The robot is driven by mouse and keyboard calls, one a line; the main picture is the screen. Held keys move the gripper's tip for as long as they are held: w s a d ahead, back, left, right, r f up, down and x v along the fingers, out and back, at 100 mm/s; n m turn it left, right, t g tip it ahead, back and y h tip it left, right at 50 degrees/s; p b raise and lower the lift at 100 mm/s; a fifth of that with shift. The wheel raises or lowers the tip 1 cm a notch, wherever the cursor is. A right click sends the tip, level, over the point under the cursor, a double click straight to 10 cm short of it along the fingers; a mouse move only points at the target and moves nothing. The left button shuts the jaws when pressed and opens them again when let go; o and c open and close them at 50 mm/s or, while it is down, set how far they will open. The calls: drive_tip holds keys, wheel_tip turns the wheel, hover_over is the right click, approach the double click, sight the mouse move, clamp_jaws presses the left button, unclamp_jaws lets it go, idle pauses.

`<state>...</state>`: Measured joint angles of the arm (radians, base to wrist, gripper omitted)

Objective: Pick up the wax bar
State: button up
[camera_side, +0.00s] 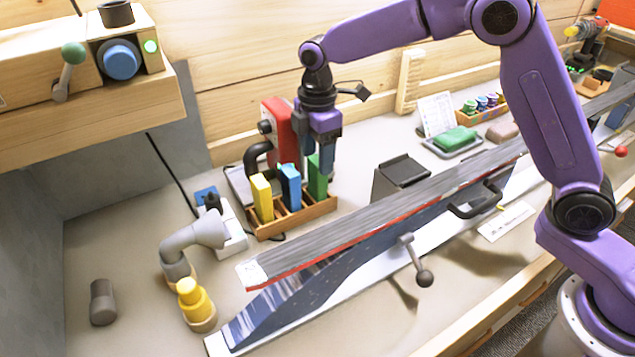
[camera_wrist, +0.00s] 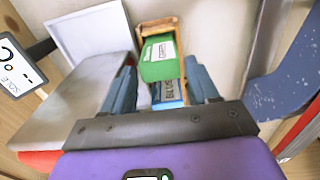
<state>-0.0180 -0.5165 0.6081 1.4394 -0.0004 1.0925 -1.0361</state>
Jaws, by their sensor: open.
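Three wax bars stand upright in a wooden rack on the bench in the side view: a yellow bar (camera_side: 262,197), a blue bar (camera_side: 290,186) and a green bar (camera_side: 315,180). My gripper (camera_side: 326,168) is open and points down at the green bar's end of the wooden rack (camera_side: 300,217). In the wrist view, the green bar (camera_wrist: 158,60) and the blue bar (camera_wrist: 168,94) show between the two spread fingers of my gripper (camera_wrist: 163,78). Neither finger clearly touches a bar. The yellow bar is hidden in the wrist view.
A red and grey iron (camera_side: 280,125) stands close behind the rack. A long ski (camera_side: 390,215) lies across the bench to the right, with a black clamp block (camera_side: 401,172) near it. A grey lamp-like fixture (camera_side: 195,240) stands left of the rack.

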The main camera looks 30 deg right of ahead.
sight(317, 173)
wheel_tip(317, 173, down, 5)
drive_tip(key=shift+f, duration=0.15)
drive_tip(key=c, duration=0.7)
drive_tip(key=shift+r, duration=0.2)
